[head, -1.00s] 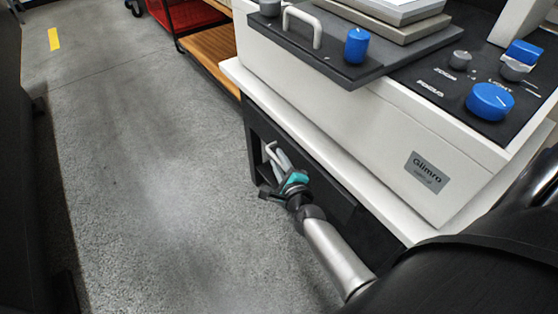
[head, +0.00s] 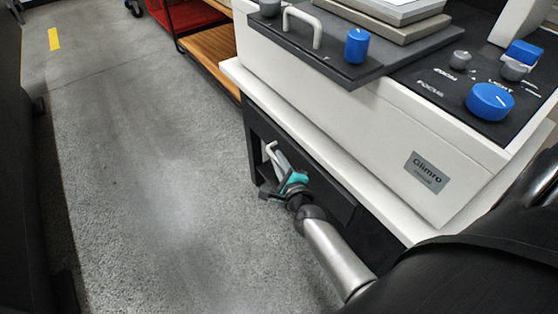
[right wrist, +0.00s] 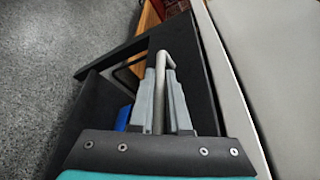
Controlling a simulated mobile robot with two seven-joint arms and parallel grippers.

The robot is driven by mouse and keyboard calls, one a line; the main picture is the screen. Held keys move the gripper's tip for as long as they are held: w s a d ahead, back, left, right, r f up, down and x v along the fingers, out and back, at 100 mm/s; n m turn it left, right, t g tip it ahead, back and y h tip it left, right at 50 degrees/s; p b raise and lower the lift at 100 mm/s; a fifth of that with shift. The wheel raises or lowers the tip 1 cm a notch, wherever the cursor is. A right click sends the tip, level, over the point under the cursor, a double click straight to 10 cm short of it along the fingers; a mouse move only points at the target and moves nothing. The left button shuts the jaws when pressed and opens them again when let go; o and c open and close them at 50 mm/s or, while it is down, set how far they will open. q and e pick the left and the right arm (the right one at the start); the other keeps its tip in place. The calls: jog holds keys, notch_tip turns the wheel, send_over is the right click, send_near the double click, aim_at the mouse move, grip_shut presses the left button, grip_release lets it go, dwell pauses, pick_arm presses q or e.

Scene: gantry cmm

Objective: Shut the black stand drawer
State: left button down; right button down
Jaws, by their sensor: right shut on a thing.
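The black stand (head: 372,236) is under the white worktop. Its black drawer front (right wrist: 186,48) carries a pale bent-bar handle, seen at the top of the right wrist view (right wrist: 166,57) and partly in the head view (head: 270,149). My right gripper (right wrist: 160,72) is shut on this handle, with one grey finger on each side of the bar. It also shows in the head view (head: 277,155), low at the stand's left part. My left gripper is not in view.
A white machine with a Glimro label (head: 428,172) and blue knobs (head: 490,101) stands on the worktop (head: 318,143). A wooden shelf (head: 212,55) and red bin (head: 193,13) are behind. A blue thing (right wrist: 124,117) shows beside my fingers.

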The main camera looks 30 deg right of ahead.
aim_at(291, 157)
dwell(0.5)
